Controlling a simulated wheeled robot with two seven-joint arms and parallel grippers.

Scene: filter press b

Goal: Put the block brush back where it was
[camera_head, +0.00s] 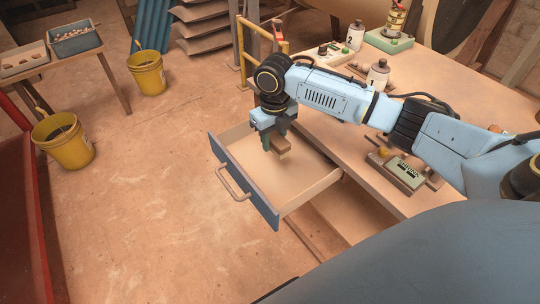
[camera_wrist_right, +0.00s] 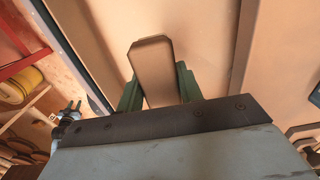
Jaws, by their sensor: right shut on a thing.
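The block brush (camera_head: 280,147) is a small brown block held at the tip of my right gripper (camera_head: 273,139). My right gripper is shut on it, over the open drawer (camera_head: 283,183). In the right wrist view the brush (camera_wrist_right: 154,66) stands out between the two green fingers (camera_wrist_right: 158,88), above the drawer's pale floor. I cannot tell whether the brush touches the drawer floor. Its bristles do not show. The drawer has a blue front with a handle (camera_head: 233,184) and looks empty apart from what the gripper hides. My left gripper is not in view.
The worktable (camera_head: 375,185) holds a control box (camera_head: 398,172), white numbered bottles (camera_head: 377,76) and a green device (camera_head: 389,41). Yellow buckets (camera_head: 63,141) stand on the floor at the left. A yellow rail (camera_head: 243,48) rises behind the drawer. The floor left of the drawer is clear.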

